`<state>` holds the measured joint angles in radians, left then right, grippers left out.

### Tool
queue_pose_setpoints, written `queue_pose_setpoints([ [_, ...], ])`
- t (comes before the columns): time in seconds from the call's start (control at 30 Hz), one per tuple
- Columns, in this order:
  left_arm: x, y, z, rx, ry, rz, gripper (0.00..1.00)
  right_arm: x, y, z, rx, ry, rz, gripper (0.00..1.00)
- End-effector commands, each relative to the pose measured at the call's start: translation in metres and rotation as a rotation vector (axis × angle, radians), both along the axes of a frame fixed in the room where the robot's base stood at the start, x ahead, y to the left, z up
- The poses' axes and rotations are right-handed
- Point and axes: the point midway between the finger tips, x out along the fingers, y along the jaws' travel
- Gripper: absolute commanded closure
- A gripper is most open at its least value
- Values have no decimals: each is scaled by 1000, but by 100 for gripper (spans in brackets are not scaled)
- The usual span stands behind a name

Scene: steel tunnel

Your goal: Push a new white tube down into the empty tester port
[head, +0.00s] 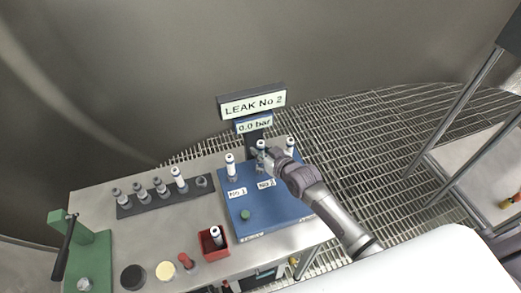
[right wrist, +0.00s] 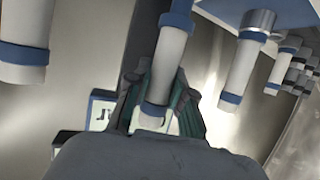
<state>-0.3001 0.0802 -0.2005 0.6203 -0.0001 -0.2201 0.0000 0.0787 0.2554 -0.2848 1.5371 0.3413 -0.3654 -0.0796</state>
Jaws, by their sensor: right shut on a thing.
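The blue tester (head: 262,215) stands on the right of the bench, with labels No 1 and No 2 and white tubes upright along its back. My right gripper (head: 261,158) is at the middle, No 2 position, shut on a white tube (head: 261,144). In the right wrist view, this tube (right wrist: 168,60) with blue bands stands between the fingers (right wrist: 160,110). I cannot tell how deep its lower end sits, and the port is hidden. Other white tubes stand at No 1 (head: 230,163) and at the right (head: 290,144). My left gripper is not in view.
The display (head: 252,104) behind the tester reads LEAK No 2 and 0.0 bar. A dark rack (head: 150,203) with several tubes is at left. A red bin (head: 212,249) holds a white tube. A green press (head: 92,255) stands at the left end.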

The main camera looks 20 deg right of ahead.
Motion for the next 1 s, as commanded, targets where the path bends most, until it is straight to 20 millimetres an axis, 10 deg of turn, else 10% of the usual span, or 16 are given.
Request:
queue_pose_setpoints([
  [0.9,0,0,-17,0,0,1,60,0,0,-24,0,0,0,100],
  [0.93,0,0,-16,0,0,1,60,0,0,-23,0,-1,0,75],
  [1.0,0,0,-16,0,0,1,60,0,0,-22,0,-1,0,63],
])
